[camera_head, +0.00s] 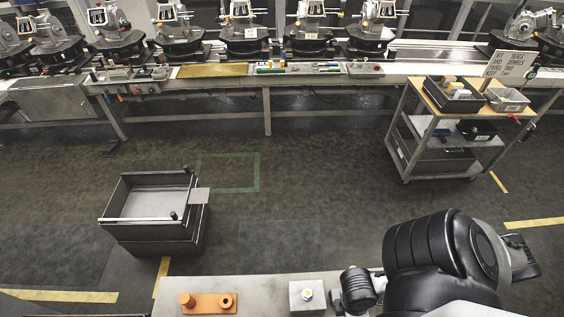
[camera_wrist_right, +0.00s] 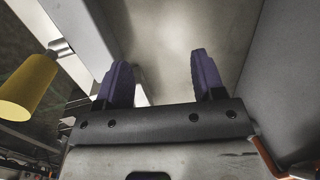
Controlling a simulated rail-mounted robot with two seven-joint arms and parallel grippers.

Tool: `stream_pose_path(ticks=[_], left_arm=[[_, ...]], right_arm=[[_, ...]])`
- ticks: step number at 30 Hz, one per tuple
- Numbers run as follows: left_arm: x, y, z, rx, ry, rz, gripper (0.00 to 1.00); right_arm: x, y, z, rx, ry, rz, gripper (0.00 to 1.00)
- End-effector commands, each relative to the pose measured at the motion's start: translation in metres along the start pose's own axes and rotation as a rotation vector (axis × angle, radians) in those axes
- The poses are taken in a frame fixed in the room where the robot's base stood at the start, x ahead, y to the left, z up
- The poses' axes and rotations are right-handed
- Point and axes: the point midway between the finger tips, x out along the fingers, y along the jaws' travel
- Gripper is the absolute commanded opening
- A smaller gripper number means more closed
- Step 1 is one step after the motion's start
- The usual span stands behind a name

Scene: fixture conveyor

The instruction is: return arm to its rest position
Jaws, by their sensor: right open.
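My right gripper (camera_wrist_right: 163,80) shows in the right wrist view. Its two purple fingers are spread apart with nothing between them, in front of a plain pale grey surface. In the head view my black right arm (camera_head: 440,262) is folded at the lower right, over the right part of the near grey bench (camera_head: 262,290). Its fingers cannot be made out there. My left gripper is not in view.
The bench holds an orange block with two posts (camera_head: 209,302) and a small box with a knob (camera_head: 308,295). A dark bin (camera_head: 155,235) stands on the floor at left, a cart (camera_head: 440,130) at right. The conveyor (camera_head: 270,85) runs behind. A yellow cylinder (camera_wrist_right: 28,85) is left of my right gripper.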

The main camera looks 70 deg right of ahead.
Motion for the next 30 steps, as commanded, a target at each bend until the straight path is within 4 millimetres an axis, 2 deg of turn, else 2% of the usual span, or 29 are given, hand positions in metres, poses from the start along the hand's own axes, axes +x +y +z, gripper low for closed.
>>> stream_pose_path(ticks=[5, 6, 12, 17, 19, 25, 30], left_arm=[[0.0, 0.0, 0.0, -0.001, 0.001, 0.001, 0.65], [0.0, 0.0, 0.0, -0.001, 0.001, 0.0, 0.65], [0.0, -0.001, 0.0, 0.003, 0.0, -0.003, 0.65], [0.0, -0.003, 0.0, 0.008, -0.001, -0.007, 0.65], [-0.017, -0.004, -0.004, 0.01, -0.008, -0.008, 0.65], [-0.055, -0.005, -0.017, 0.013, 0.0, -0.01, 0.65], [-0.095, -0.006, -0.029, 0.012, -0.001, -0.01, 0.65]], right_arm=[[-0.021, 0.02, -0.041, 0.047, 0.052, 0.215, 0.63], [-0.028, 0.023, -0.057, 0.069, 0.097, 0.251, 0.63], [-0.055, 0.013, -0.13, 0.145, 0.293, 0.238, 0.63], [-0.079, 0.014, -0.178, 0.171, 0.417, 0.225, 0.63], [-0.099, 0.011, -0.176, 0.168, 0.416, 0.228, 0.63], [-0.135, 0.005, -0.171, 0.167, 0.413, 0.228, 0.63], [-0.175, -0.003, -0.167, 0.167, 0.413, 0.228, 0.63]])
